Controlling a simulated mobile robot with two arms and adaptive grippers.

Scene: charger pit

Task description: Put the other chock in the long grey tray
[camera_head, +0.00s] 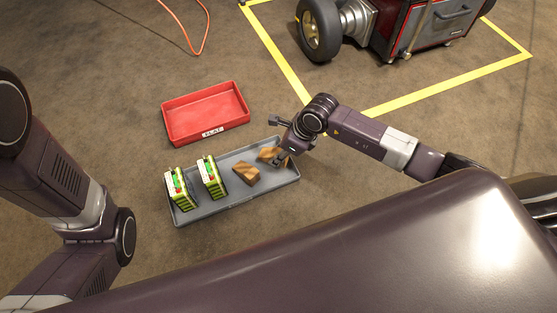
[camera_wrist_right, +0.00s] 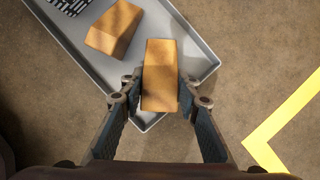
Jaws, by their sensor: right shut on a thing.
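The long grey tray (camera_head: 238,199) lies on the floor. One wooden wedge chock (camera_head: 246,174) rests inside it, right of the middle; it also shows in the right wrist view (camera_wrist_right: 114,28). My right gripper (camera_head: 280,157) is at the tray's right end, shut on the other chock (camera_head: 266,153). In the right wrist view this chock (camera_wrist_right: 160,72) sits between the two fingers, over the grey tray (camera_wrist_right: 188,42). I cannot tell whether it touches the tray floor. My left arm shows at the left, but its gripper is out of view.
Two green and white packs (camera_head: 211,178) stand in the tray's left half. An empty red tray (camera_head: 205,112) labelled FLAT lies just behind. Yellow floor tape (camera_head: 405,96) surrounds a wheeled red machine (camera_head: 425,30) at the back. An orange cable (camera_head: 190,38) lies at the top left.

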